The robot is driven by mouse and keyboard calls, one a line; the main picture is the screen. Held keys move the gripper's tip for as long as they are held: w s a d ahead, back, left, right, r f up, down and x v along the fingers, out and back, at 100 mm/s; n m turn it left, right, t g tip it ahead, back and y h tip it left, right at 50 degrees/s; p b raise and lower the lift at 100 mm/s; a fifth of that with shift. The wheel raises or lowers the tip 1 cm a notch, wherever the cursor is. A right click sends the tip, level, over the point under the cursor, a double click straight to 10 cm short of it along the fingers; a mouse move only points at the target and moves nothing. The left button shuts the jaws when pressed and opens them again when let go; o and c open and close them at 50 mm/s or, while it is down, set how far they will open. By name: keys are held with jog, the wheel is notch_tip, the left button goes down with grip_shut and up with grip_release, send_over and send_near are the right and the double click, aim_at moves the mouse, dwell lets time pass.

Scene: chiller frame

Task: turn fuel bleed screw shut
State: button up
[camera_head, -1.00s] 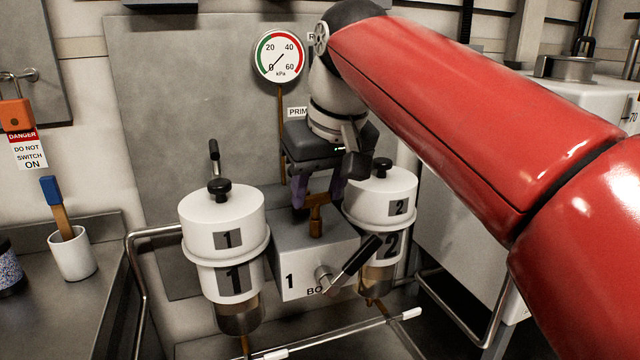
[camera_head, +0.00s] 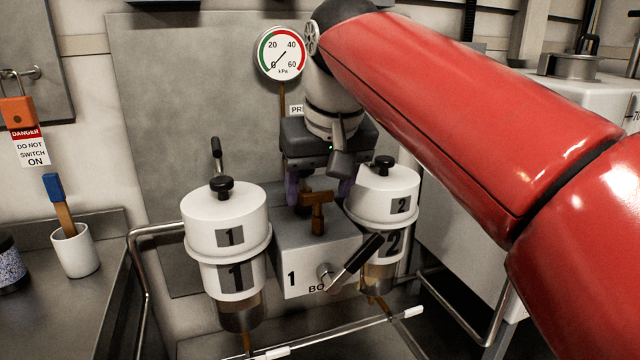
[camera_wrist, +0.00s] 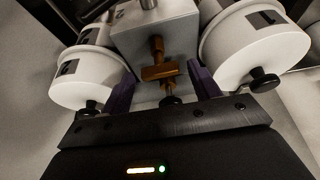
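A brass T-shaped screw (camera_head: 317,200) stands upright on top of the grey valve block (camera_head: 292,245), between the two white filter housings. I take it as the fuel bleed screw; no label on it is readable. It also shows in the wrist view (camera_wrist: 160,72), with its crossbar lying across the gap between my purple fingers. My gripper (camera_head: 319,192) is open and empty, just behind and above the screw in the head view. In the wrist view my gripper (camera_wrist: 161,80) shows a clear gap on both sides of the crossbar.
Filter housing 1 (camera_head: 226,232) and filter housing 2 (camera_head: 384,203), each with a black top knob, flank the block closely. A black lever (camera_head: 357,259) sticks out from the block's front. A gauge (camera_head: 281,53) reads above zero on the back panel.

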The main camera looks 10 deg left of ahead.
jog(key=v, duration=0.7)
jog(key=shift+s+r, duration=0.15)
jog(key=shift+r, duration=0.2)
jog(key=shift+d, duration=0.15)
jog(key=s+d+f+m+t+h, duration=0.1)
jog(key=s+d+f+m, duration=0.2)
jog(key=d+f, duration=0.9)
jog(key=s+d+f+m+h, duration=0.1)
jog(key=s+d+f+m, duration=0.2)
jog(key=s+d+f, duration=0.5)
jog(key=d+f, duration=0.4)
jog(key=f, duration=0.6)
jog(key=shift+s+t, duration=0.4)
jog(key=shift+f, duration=0.15)
jog(key=shift+c, duration=0.4)
